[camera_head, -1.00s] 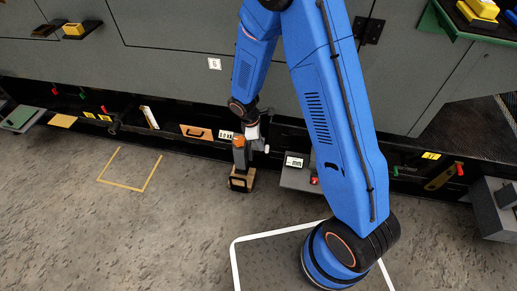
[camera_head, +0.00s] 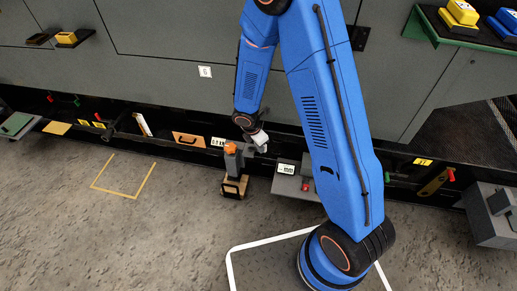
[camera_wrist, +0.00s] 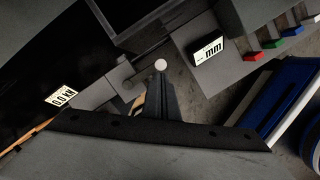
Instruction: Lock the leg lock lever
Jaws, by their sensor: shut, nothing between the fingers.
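My gripper (camera_head: 259,140) hangs low by the dark lower rail, just right of a grey post with an orange top (camera_head: 231,150). In the wrist view the dark fingers (camera_wrist: 161,88) are together and hold nothing. A pale round knob (camera_wrist: 160,65) shows right at the fingertips; whether they touch it cannot be told. A grey bar (camera_wrist: 125,76) runs left from the knob and looks like the lever, though I cannot be sure.
A grey shelf with a small display (camera_head: 286,169) is to the right; the "mm" display (camera_wrist: 208,50) and coloured blocks show in the wrist view. A "0.0 kN" display (camera_wrist: 63,97) is left. The front floor is open.

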